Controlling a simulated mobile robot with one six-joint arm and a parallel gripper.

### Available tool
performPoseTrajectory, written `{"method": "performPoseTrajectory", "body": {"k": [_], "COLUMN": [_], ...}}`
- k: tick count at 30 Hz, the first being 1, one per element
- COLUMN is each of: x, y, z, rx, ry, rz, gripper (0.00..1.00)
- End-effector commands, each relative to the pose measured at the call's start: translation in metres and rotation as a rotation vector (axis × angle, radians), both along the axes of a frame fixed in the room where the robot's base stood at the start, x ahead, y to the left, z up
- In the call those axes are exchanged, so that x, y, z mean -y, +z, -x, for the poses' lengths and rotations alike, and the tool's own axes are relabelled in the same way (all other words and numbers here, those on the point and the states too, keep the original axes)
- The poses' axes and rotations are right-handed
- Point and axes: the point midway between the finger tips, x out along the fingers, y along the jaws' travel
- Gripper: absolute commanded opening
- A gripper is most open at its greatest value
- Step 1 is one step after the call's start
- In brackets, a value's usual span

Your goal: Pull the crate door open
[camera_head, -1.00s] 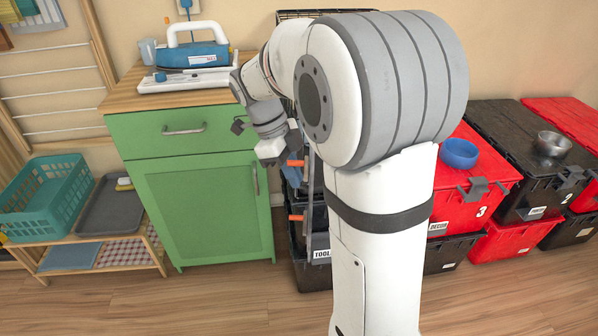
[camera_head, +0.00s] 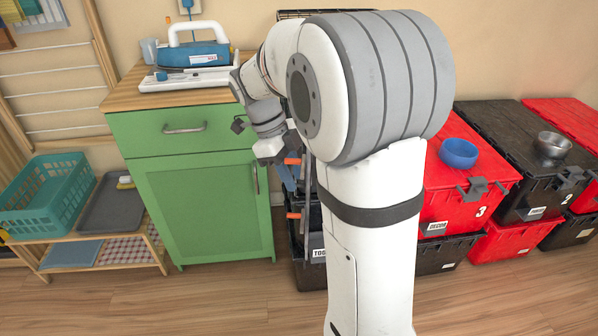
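A dark crate stack stands between the green cabinet and my arm, mostly hidden behind my arm. A narrow strip of its front shows, with a grey upright edge (camera_head: 308,205) that may belong to the crate door. Two orange parts sit along this strip, an upper one (camera_head: 293,161) and a lower one (camera_head: 294,215). My gripper (camera_head: 287,177) points down beside the upper orange part, close to the front of the stack. I cannot tell whether it touches anything. Its fingers are small and partly covered, so their opening does not show.
The green cabinet (camera_head: 205,208) stands just left of my gripper, with a blue-and-white appliance (camera_head: 192,56) on top. Red and black totes, including a red one (camera_head: 448,188) with a blue bowl (camera_head: 458,153), stand at right. Wooden floor (camera_head: 180,305) is clear in front.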

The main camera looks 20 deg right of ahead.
Motion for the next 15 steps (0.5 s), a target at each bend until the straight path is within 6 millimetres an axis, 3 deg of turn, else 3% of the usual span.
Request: {"method": "performPoseTrajectory", "body": {"k": [5,15], "x": [-0.003,-0.017], "y": [0.011,0.062], "z": [-0.003,-0.016], "rx": [0.003,0.001], "ry": [0.001,0.0], "rz": [0.001,0.001], "gripper": [0.3,0.3]}}
